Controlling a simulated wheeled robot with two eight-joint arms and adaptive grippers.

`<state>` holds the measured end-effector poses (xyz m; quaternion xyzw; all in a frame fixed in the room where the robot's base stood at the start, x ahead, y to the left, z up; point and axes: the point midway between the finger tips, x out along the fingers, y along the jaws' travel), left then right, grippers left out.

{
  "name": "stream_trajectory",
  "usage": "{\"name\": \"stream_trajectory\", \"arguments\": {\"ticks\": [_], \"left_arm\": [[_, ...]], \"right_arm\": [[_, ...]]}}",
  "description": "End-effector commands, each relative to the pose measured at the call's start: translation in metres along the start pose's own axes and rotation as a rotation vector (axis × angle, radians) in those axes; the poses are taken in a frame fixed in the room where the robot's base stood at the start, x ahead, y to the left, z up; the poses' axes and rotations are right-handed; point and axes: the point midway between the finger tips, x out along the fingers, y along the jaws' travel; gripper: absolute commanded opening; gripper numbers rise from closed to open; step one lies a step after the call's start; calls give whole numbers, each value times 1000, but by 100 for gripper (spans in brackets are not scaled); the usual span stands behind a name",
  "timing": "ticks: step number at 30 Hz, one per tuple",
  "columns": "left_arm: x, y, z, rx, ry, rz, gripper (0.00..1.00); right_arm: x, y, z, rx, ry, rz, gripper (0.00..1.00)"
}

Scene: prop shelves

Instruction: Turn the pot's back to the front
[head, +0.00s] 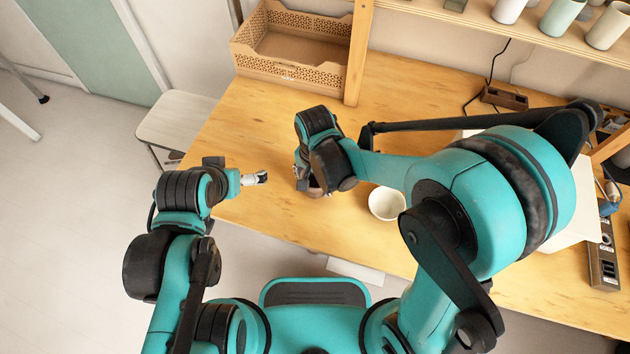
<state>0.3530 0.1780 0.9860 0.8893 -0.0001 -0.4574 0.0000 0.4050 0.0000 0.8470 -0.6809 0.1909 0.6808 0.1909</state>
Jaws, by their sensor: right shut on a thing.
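A brown round pot (317,191) stands on the wooden table near its front edge. Most of it is hidden under my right gripper and wrist, so I cannot see which side faces front. My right gripper (301,178) comes down over the pot from above and is shut on it. My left gripper (262,178) is at the table's front left edge, to the left of the pot and apart from it. Its fingers are too small in the picture to tell whether they are open.
A white bowl (387,203) stands just right of the pot. A perforated cardboard tray (284,72) is at the back left, beside a wooden shelf post (358,55). Several cups, such as a pale green one (560,17), stand on the shelf. The table between tray and pot is clear.

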Motion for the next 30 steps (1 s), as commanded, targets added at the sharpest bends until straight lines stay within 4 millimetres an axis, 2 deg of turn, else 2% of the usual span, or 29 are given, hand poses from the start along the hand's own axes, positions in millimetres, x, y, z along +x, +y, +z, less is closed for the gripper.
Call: {"name": "stream_trajectory", "arguments": {"ticks": [18, 30], "left_arm": [[-12, 0, -8, 0, 0, 0, 100], [-2, 0, -2, 0, 0, 0, 100]], "right_arm": [[-1, 0, 0, -1044, 0, 0, 28], [1, 0, 0, -1723, -1, 0, 28]]}}
